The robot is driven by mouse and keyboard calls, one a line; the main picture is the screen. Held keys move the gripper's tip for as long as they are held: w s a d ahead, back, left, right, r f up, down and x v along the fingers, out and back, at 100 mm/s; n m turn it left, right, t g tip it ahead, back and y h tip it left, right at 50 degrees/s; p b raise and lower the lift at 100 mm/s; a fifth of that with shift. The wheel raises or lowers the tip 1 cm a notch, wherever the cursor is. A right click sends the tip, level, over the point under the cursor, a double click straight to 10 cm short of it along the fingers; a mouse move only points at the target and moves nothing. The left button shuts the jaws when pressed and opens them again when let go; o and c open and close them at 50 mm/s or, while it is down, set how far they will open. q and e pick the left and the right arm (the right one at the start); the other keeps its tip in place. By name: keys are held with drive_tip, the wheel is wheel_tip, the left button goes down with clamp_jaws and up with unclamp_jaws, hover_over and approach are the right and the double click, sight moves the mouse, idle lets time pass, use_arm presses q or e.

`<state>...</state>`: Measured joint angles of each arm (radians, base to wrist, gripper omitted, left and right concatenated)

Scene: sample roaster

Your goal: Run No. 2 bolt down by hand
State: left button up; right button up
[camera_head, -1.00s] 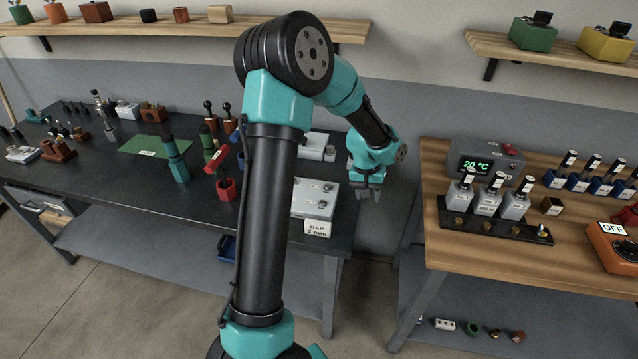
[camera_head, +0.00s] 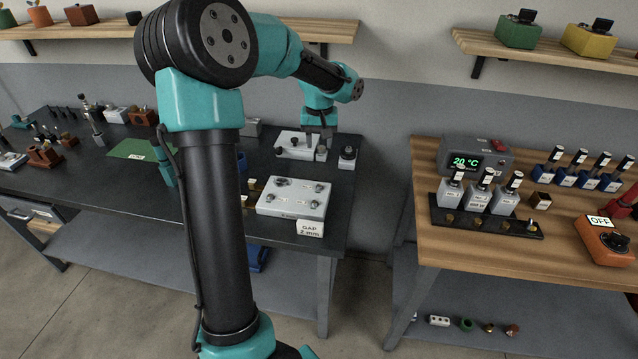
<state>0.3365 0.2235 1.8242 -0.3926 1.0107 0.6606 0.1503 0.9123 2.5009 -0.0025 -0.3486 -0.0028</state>
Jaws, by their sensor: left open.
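A light grey block (camera_head: 292,197) with several bolt-like studs on its top sits at the right end of the dark bench; its front label reads "GAP 2 mm" (camera_head: 310,229). Which stud is No. 2 is too small to read. A white plate (camera_head: 294,150) with a black knob lies behind the block. My left gripper (camera_head: 321,146) points down at the right end of this plate, open, beside a small pale piece (camera_head: 321,155). Whether the fingers touch anything is unclear.
A small dark-topped fixture (camera_head: 347,157) stands right of the gripper. My left arm hides part of the dark bench. A gap separates it from the wooden table (camera_head: 562,240), which holds bottles, a 20 °C display box (camera_head: 472,158) and an orange OFF switch box (camera_head: 606,245).

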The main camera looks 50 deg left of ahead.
sight(319, 186)
use_arm(q)
wheel_tip(319, 186, down, 16)
idle(0.6)
drive_tip(key=shift+c, duration=0.3)
clamp_jaws()
